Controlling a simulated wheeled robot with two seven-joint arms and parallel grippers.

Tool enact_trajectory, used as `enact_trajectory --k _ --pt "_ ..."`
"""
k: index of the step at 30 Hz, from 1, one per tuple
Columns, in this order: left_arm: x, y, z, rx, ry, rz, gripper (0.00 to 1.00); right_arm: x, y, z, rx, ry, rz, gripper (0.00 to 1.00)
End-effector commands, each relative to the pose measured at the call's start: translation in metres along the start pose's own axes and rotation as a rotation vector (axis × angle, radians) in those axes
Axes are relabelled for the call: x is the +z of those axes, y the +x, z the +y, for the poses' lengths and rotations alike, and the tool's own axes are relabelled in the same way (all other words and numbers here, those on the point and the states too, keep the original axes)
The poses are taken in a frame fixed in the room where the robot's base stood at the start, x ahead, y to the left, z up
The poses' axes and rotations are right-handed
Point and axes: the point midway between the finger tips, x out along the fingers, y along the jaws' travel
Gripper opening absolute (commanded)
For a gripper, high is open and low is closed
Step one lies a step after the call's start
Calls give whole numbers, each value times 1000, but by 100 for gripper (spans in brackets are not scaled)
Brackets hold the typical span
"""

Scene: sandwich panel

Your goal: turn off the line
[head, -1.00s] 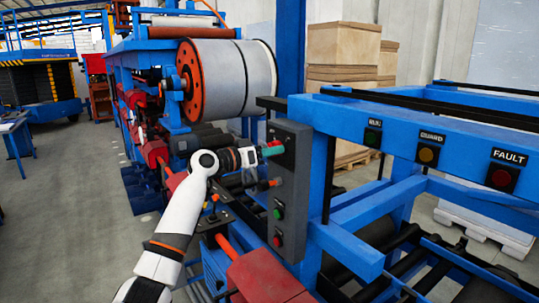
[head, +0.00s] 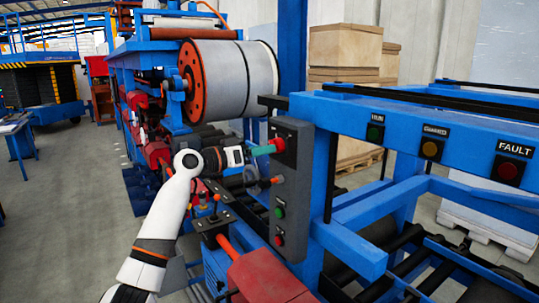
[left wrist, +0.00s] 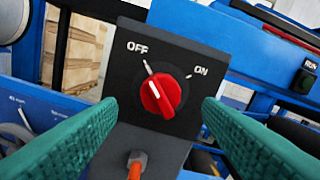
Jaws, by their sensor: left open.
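A red rotary knob (left wrist: 160,97) sits on a dark control box (head: 290,190), under white OFF and ON labels. A white line on the knob points up and left, roughly toward the OFF tick. In the head view the knob (head: 279,145) shows just beyond my left gripper (head: 266,148). In the left wrist view the green fingers of my left gripper (left wrist: 158,112) are apart, one on each side of the knob. No contact with it shows. My right gripper is not in view.
Below the knob, an orange-tipped part (left wrist: 136,165) sticks out from the box. Lower are a green button (head: 279,211) and a red button (head: 279,240). A blue frame with RUN, middle and FAULT (head: 507,170) lamps stands right. A large roll (head: 235,78) is behind.

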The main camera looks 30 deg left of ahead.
Motion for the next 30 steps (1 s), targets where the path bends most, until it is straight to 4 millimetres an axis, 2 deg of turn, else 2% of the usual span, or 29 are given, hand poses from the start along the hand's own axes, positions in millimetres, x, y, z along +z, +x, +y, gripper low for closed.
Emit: enact_trajectory --k 1,6,12,17,30 --pt "-6 -13 3 2 3 1 60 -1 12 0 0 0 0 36" --pt "-6 -48 2 1 2 2 60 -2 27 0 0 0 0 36" --pt "-2 -73 1 0 -1 1 60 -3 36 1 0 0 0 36" --pt "-1 -79 0 0 -1 2 60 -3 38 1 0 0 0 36" --pt "0 -79 0 -1 -2 1 60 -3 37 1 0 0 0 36"
